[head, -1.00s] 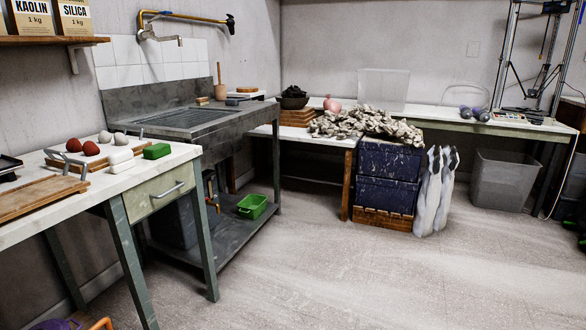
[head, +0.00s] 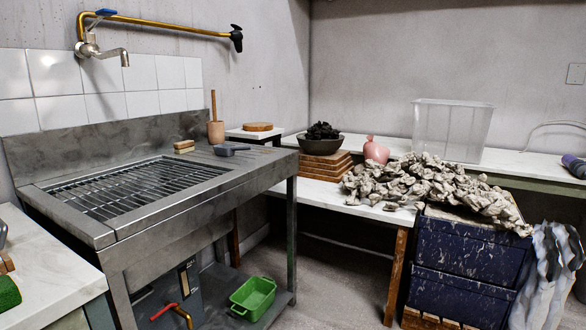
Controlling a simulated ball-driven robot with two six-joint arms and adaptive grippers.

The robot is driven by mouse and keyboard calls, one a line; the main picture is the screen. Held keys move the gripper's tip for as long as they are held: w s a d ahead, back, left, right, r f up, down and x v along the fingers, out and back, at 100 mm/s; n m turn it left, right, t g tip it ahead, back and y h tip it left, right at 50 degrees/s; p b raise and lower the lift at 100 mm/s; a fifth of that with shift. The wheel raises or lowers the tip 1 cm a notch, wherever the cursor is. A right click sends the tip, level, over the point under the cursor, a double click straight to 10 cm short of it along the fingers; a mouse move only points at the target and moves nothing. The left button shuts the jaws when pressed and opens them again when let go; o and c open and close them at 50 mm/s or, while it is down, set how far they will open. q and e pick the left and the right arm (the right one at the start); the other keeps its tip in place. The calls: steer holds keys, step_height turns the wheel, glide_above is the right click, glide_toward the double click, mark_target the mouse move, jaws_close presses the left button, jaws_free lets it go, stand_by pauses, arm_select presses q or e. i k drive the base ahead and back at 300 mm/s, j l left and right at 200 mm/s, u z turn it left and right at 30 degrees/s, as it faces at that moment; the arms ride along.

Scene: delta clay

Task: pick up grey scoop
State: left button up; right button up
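A small grey scoop (head: 230,150) lies on the back right part of the metal sink counter (head: 262,163). It looks like a shallow dark grey cup with a short handle pointing right. Neither of my grippers shows in the head view.
The sink has a metal grate (head: 125,190) and a wall tap (head: 105,50) above it. A green basin (head: 253,297) sits on the lower shelf. A white table (head: 60,268) stands front left. Clay lumps (head: 440,190) and blue crates (head: 465,265) are right. Some floor shows between.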

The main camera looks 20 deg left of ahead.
mark_target(222, 149)
steer(key=i+z, duration=0.1)
steer(key=i, duration=1)
